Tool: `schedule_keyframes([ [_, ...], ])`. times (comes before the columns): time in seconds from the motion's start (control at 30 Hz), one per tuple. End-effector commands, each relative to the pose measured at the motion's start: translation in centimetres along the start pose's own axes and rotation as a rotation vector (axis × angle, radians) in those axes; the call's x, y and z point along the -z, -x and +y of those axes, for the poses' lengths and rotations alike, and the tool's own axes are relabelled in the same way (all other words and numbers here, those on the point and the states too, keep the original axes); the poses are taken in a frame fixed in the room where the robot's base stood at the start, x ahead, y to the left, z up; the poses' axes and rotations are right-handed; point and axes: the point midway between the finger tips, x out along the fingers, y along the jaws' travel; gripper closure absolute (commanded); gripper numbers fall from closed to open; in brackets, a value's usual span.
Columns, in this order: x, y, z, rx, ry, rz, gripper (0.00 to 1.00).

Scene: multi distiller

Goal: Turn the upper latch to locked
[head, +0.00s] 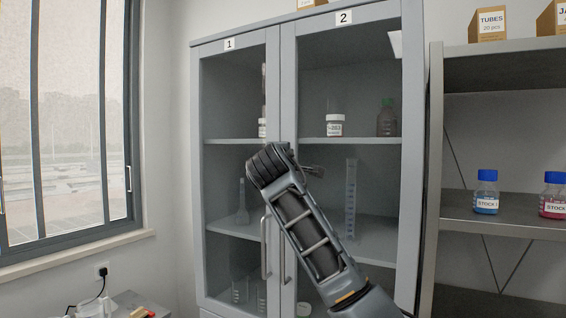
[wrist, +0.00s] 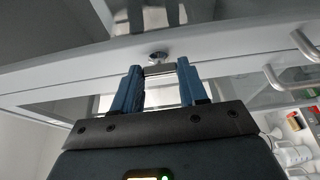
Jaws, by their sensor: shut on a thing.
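The upper latch (wrist: 158,57) shows in the wrist view as a small round metal knob on the pale cabinet door frame, with a short light bar below it. My gripper (wrist: 159,71) has its two blue fingers on either side of this bar and is shut on it. In the head view, my arm's wrist covers the latch and most of my gripper, in front of the seam between door 1 (head: 233,172) and door 2 (head: 350,100). Both doors look closed. I cannot tell the latch's exact angle.
Two vertical door handles (head: 265,248) are below my wrist. Glassware and bottles stand behind the glass. An open shelf with a blue-capped STOCK bottle (head: 486,193) is to the right. A window (head: 66,120) is at the left. Floor space is not visible.

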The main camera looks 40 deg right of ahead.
Motion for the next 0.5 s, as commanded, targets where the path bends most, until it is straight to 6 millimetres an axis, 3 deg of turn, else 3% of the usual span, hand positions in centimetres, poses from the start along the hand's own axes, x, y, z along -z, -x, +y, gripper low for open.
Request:
schedule_keyframes([
  [0.2,0.16,0.04,-0.03,0.0,0.002,0.003,0.88],
  [0.23,0.17,0.04,-0.03,0.0,0.002,0.003,0.56],
  [0.5,0.07,0.02,-0.02,0.0,0.001,0.001,0.32],
])
